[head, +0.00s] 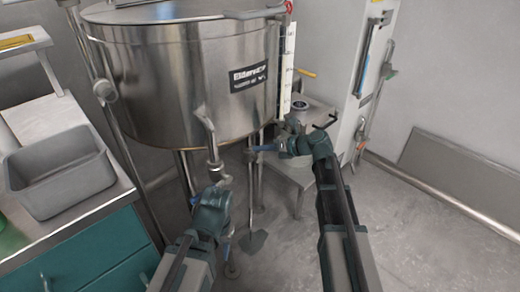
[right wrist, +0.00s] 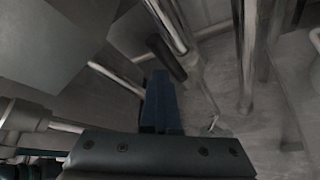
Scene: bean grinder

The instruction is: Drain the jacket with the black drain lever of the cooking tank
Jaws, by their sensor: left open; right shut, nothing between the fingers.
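The cooking tank (head: 185,85) is a large steel drum on legs, filling the upper left of the head view. A bent steel spout pipe (head: 209,135) comes off its lower front. In the right wrist view, a black lever-like grip (right wrist: 167,57) lies just beyond the fingertips of my right gripper (right wrist: 160,76); I cannot tell whether they touch. In the head view my right gripper (head: 260,148) is shut and empty under the tank's right underside. My left gripper (head: 222,182) is open, low by the lower end of the spout pipe.
A grey bin (head: 60,175) stands on the teal cabinet's counter at left. Steel tank legs (right wrist: 248,60) stand close around the right gripper. A small steel stand (head: 305,115) is behind my right arm. The floor at right is clear.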

